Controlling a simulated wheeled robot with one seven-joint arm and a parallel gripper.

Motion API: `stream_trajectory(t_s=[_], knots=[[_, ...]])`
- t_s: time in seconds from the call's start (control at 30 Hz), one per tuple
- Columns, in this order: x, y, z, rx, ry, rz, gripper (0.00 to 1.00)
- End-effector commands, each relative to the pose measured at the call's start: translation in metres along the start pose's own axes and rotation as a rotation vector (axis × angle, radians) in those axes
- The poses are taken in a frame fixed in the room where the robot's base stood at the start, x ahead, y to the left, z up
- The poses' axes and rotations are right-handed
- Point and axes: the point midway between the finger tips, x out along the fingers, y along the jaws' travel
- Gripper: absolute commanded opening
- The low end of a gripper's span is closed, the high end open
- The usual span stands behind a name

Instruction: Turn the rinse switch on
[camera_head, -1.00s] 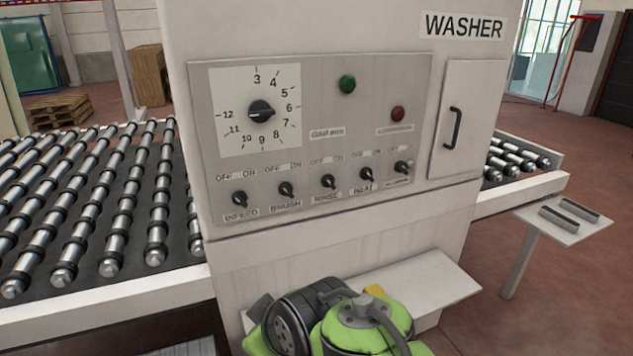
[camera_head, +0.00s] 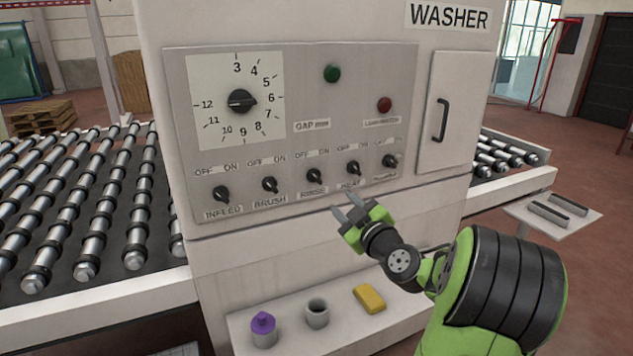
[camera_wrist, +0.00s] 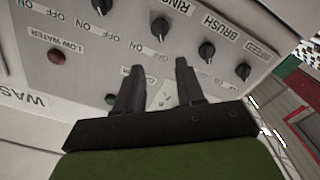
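The rinse switch (camera_head: 314,175) is a small dark knob in the middle of the lower row on the washer's panel, with OFF and ON marks above it. I cannot tell clearly which mark it points to. It also shows upside down in the wrist view (camera_wrist: 160,27). My gripper (camera_head: 344,204) is below and right of this knob in the head view, apart from it. Its two fingers are spread with nothing between them; in the wrist view the fingertips (camera_wrist: 159,66) show against the panel.
The brush knob (camera_head: 270,185) and heat knob (camera_head: 353,167) flank the rinse switch closely. A large dial (camera_head: 241,101) and green button (camera_head: 332,73) are above. A shelf (camera_head: 290,342) below holds a purple-topped bottle (camera_head: 263,328), grey cup (camera_head: 317,312) and yellow sponge (camera_head: 369,298).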

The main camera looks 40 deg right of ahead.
Motion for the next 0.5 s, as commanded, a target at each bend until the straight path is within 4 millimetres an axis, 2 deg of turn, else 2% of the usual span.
stream_trajectory(t_s=[0.3,0.5], knots=[[0.081,0.0,-0.004,0.004,0.003,-0.005,0.38],[0.124,0.0,-0.003,0.003,0.001,-0.004,0.38]])
